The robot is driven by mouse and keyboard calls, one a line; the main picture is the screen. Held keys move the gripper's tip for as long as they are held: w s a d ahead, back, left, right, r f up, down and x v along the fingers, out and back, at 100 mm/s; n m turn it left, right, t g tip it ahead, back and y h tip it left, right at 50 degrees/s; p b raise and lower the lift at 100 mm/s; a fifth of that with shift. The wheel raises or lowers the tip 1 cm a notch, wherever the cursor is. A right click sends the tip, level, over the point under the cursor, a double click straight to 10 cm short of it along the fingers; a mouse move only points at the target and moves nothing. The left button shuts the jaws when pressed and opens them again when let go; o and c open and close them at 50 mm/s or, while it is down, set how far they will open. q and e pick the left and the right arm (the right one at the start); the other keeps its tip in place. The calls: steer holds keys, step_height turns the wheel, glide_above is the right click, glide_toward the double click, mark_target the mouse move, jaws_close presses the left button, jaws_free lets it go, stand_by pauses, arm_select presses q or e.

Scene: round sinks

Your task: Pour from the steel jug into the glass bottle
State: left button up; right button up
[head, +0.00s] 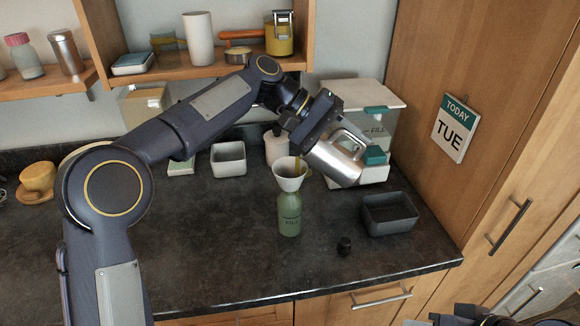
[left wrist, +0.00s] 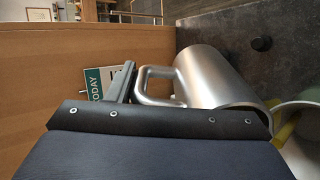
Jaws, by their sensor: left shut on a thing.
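The steel jug (head: 335,164) is held in the air by my left gripper (head: 342,130), which is shut on its handle. The jug is tilted, mouth towards the left and above the white funnel (head: 289,181). A yellow stream runs from the jug's mouth into the funnel. The left wrist view shows the jug (left wrist: 215,78), its handle and the yellow stream. The bottle's fill level is unclear. Part of my right arm shows at the lower right edge.
A dark open tray (head: 389,225) and a small black stopper (head: 344,245) lie on the counter right of the bottle. The counter front left of the bottle is clear.

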arm_select(q)
steer(key=shift+r, duration=0.1)
steer(key=shift+s+d+f+y, duration=0.15)
steer(key=shift+d+f+y, duration=0.35)
steer(key=shift+f+y, duration=0.45)
steer(key=shift+d+t+y, duration=0.1)
steer(key=shift+t+y, duration=0.2)
steer(key=shift+y, duration=0.35)
steer(key=shift+d, duration=0.15)
steer(key=shift+f+y, duration=0.15)
steer(key=shift+y, duration=0.35)
steer(key=d+f+t+y, duration=0.1)
steer(key=d+f+y, duration=0.3)
steer(key=y, duration=0.3)
steer(key=shift+s+d+f+t, duration=0.3)
steer(key=shift+s+d+f, duration=0.15)
steer(key=shift+f, duration=0.25)
